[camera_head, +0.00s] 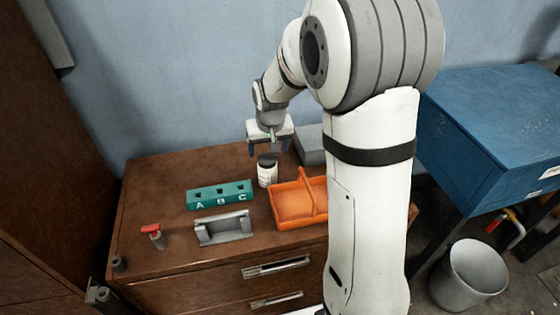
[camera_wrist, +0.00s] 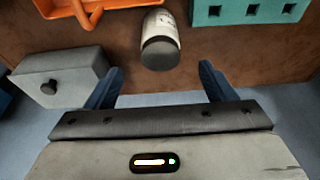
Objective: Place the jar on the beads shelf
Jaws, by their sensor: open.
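The jar (camera_head: 267,175) is white with a dark lid and stands upright on the brown cabinet top. In the wrist view the jar (camera_wrist: 161,27) shows its printed label and dark lid, ahead of the gap between my fingers. My gripper (camera_head: 269,149) is open and empty, pointing down just above the jar in the head view. Its two blue fingers (camera_wrist: 158,80) are spread apart in the wrist view, with nothing between them. I cannot make out a shelf marked for beads in either view.
An orange divided tray (camera_head: 290,207) stands right of the jar, and a grey box (camera_head: 309,146) is behind. A teal block lettered A B C (camera_head: 219,204), a grey holder (camera_head: 223,240) and a red-topped item (camera_head: 151,231) are nearby.

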